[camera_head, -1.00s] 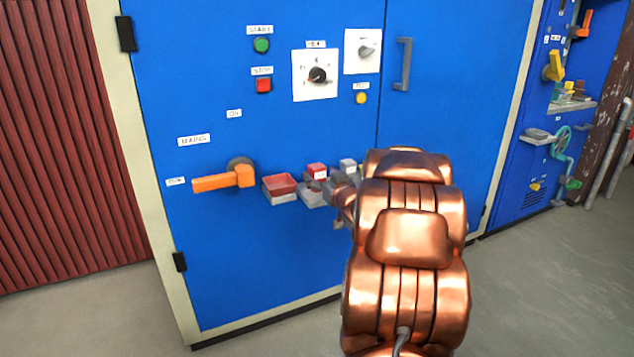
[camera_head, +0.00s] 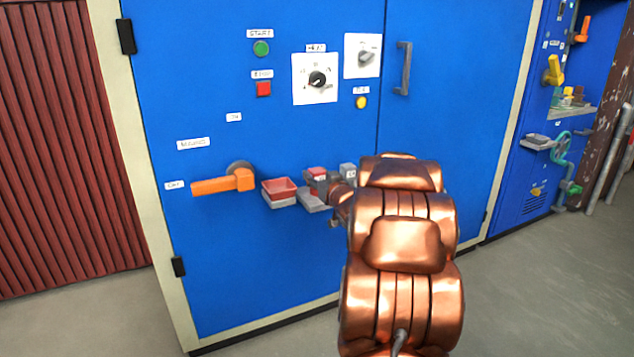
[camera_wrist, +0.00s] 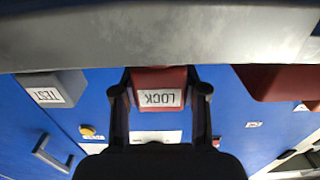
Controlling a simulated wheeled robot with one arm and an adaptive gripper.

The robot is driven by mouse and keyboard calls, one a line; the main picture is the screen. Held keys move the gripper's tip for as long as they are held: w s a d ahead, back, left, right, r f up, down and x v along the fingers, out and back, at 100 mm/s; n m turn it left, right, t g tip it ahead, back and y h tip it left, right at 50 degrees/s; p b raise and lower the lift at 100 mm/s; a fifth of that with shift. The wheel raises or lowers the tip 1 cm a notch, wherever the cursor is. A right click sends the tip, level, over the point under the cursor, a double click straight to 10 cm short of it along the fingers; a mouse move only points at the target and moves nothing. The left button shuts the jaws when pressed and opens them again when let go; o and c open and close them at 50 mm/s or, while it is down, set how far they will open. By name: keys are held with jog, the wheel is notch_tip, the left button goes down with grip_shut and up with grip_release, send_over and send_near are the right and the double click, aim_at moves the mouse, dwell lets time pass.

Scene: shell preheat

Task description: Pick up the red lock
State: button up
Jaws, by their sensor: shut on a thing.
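The red lock (camera_wrist: 160,78) is a small red block with a white label reading LOCK, upside down in the wrist view. My gripper (camera_wrist: 160,100) has one finger on each side of it and is shut on it. In the head view the red lock (camera_head: 316,171) shows at the cabinet front, partly covered by my gripper (camera_head: 322,183). It sits at or just above a small grey shelf (camera_head: 313,202); I cannot tell whether it touches the shelf. My copper arm hides the area to the right.
A red tray (camera_head: 280,190) is left of the lock, with an orange mains handle (camera_head: 222,183) beyond it. A grey TEST block (camera_wrist: 52,90) is close on the other side. The blue cabinet (camera_head: 255,270) stands behind. Open floor (camera_head: 540,290) lies to the right.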

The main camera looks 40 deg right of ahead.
jog(key=shift+c, duration=1.3)
jog(key=shift+r, duration=0.1)
